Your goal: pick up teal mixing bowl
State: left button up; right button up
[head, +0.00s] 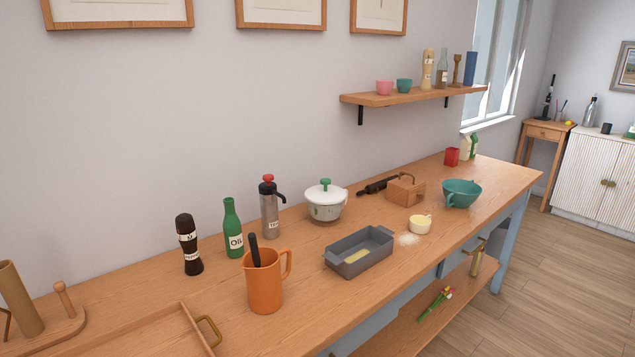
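The teal mixing bowl (462,193) stands upright on the wooden counter, toward its far right part near the front edge. It has a handle or spout on its side facing me. A small cream cup (420,224) stands in front and to the left of it, apart from it. A wooden box with a handle (405,190) is to its left. Neither of my grippers shows in the head view.
On the counter (340,301) stand a grey baking dish (359,251), an orange jug (265,283), a white lidded pot (326,200), a steel flask (270,212), a green oil bottle (232,230) and a dark mill (188,246). A wall shelf (410,96) holds a small teal cup (404,86).

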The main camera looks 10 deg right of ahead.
aim_at(460, 195)
jog(key=i+l+u, duration=0.1)
jog(key=l, duration=0.45)
jog(key=i+l+u, duration=0.15)
jog(key=i+l, duration=0.15)
jog(key=l, duration=0.3)
jog(key=i+l+u, duration=0.1)
jog(key=l, duration=0.55)
jog(key=i+l+u, duration=0.15)
jog(key=l, duration=0.45)
jog(key=i+l+u, duration=0.1)
jog(key=l, duration=0.55)
jog(key=i+l+u, duration=0.15)
jog(key=l, duration=0.5)
